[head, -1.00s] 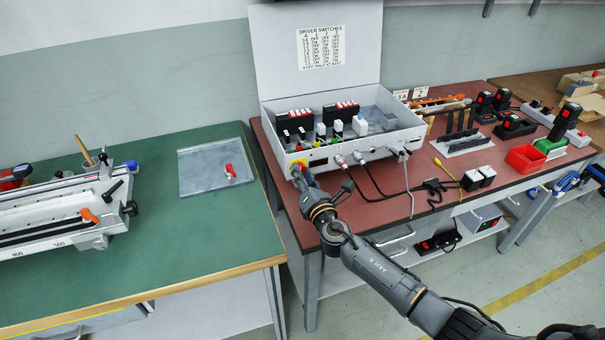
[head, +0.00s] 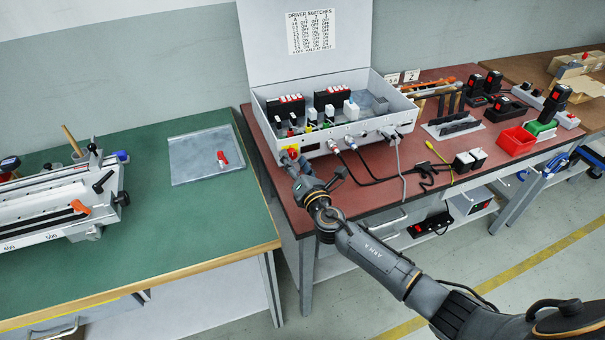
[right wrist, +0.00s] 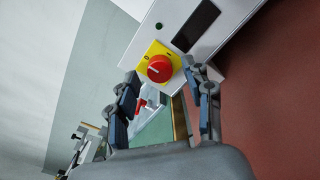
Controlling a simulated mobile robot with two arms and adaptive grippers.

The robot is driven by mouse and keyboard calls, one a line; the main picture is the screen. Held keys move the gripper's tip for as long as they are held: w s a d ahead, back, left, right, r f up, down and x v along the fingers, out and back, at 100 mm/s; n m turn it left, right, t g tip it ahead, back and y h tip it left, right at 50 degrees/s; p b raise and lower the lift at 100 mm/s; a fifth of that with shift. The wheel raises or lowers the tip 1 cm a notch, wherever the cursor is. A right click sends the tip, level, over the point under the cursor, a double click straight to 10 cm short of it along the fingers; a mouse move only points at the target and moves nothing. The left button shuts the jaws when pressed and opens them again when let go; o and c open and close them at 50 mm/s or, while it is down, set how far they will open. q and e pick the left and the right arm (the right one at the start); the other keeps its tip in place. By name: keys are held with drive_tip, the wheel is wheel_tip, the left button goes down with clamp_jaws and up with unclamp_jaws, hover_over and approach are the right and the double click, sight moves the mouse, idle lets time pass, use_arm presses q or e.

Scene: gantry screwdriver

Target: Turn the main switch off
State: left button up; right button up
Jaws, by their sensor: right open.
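The main switch is a round red knob on a yellow plate (right wrist: 158,68), at the left end of the grey control box's front (head: 345,141). In the right wrist view it shows whole, just beyond the fingertips; a "0" mark is legible on the plate, but I cannot tell which way the knob points. In the head view my gripper partly hides it. My right gripper (head: 294,163) is open and empty in front of the switch. In the right wrist view its fingers (right wrist: 160,80) frame the knob, apparently without touching it. My left gripper is not in view.
Cables (head: 372,180) run from the box front, right of my gripper, onto the red-topped bench (head: 375,205). A dark display window (right wrist: 196,25) is beside the switch. The green table (head: 150,230), with a metal plate and red-handled piece (head: 222,158), stands left across a gap.

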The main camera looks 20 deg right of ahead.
drive_tip(key=s, duration=1.1)
drive_tip(key=shift+s+d, duration=0.2)
